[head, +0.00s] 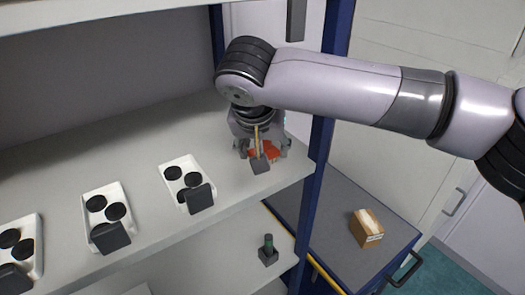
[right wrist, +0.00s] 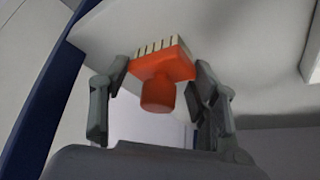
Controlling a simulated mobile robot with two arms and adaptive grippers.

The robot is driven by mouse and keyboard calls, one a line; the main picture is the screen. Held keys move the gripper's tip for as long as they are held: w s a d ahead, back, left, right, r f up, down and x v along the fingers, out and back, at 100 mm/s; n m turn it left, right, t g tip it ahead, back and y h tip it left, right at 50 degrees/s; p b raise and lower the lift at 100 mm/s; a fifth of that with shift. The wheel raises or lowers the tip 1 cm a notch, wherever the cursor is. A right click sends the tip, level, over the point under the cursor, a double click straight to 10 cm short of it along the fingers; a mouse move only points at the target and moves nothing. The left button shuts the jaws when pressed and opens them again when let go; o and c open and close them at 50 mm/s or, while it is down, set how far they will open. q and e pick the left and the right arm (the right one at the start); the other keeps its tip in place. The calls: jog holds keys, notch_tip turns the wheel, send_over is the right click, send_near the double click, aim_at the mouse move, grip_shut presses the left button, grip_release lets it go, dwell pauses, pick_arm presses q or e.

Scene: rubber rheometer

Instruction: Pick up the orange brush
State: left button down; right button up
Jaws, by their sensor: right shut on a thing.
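The orange brush (right wrist: 163,70) has a block body, a round knob and pale bristles. In the right wrist view it sits between the two fingers of my right gripper (right wrist: 160,72), which is shut on its sides. In the head view my right gripper (head: 262,145) points down over the right end of the upper shelf. Only a bit of the orange brush (head: 270,152) shows there, partly hidden by the gripper and a dark grey block. I cannot tell whether the brush touches the shelf. My left gripper is not in view.
White trays (head: 187,182) with black discs and dark blocks line the upper shelf (head: 150,140) to the left. A small dark holder (head: 268,250) stands on the lower shelf. A blue post (head: 318,150) is close right.

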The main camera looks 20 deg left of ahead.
jog(key=c, duration=0.4)
jog(key=shift+o, duration=0.2)
jog(key=shift+r+b, duration=0.7)
jog(key=shift+b, duration=0.05)
jog(key=shift+s+r+b, duration=0.15)
jog(key=shift+r+b, duration=0.7)
jog(key=shift+r, duration=0.05)
jog(key=s+d+b, duration=0.2)
jog(key=s+b, duration=0.5)
jog(key=s, duration=1)
jog(key=shift+s+d+r+b, duration=0.15)
jog(key=shift+s+b, duration=0.15)
jog(key=shift+b, duration=0.05)
